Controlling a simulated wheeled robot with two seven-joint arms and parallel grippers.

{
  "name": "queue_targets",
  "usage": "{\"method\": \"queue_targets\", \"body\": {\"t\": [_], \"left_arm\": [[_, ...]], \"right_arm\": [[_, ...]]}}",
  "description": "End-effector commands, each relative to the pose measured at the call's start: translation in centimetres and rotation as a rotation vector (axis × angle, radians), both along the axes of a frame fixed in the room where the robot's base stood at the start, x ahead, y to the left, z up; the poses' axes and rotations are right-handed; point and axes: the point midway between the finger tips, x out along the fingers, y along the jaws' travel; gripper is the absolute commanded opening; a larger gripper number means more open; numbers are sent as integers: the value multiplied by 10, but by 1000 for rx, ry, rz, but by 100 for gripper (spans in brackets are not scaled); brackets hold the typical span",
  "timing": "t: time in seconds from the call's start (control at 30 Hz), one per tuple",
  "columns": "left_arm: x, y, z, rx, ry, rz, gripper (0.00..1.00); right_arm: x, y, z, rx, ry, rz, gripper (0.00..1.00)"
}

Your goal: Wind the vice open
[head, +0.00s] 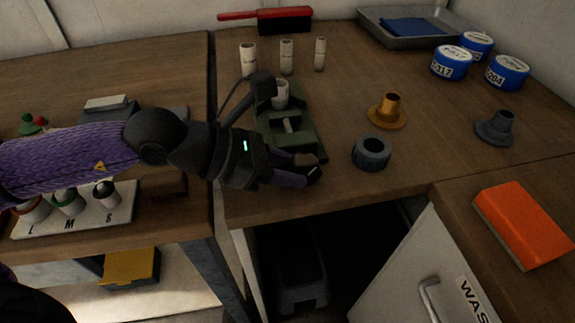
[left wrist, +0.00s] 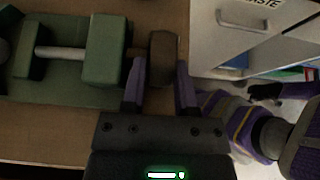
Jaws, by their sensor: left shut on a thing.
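The green vice (head: 309,143) lies on the middle bench. In the left wrist view its green blocks (left wrist: 106,50) stand apart along a pale screw rod (left wrist: 60,53). A brown knob (left wrist: 163,58) sits at the screw's end, by the bench's front edge. My left gripper (head: 312,174) reaches across the vice from the left, and its fingers (left wrist: 160,88) are shut on the knob, one on each side. A pale cylinder (head: 281,94) stands at the vice's far end. My forearm and gripper hide part of the vice in the head view. My right gripper does not show clearly.
A dark ring (head: 371,152) and a brass flanged piece (head: 388,111) stand right of the vice. Pale tubes (head: 286,57) stand behind it. Blue tins (head: 451,63), a grey flanged piece (head: 495,128) and an orange block (head: 523,222) are further right.

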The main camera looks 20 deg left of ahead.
Motion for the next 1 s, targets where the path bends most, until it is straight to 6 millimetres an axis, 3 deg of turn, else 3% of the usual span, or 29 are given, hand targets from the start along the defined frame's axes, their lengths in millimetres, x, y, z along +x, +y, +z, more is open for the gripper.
{"method": "queue_targets", "body": {"t": [0.13, 0.17, 0.2, 0.53, 1.0], "left_arm": [[2, 0, 5, -7, -12, 2, 0], [2, 0, 5, -7, -12, 2, 43], [2, 0, 5, -7, -12, 2, 51], [-2, 3, 5, -2, -5, 2, 51], [-31, 46, 41, -2, -6, -2, 51]], "right_arm": [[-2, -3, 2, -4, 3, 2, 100], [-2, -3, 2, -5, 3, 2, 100], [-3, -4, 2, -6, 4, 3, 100], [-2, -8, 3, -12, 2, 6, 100], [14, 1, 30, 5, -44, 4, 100]]}}
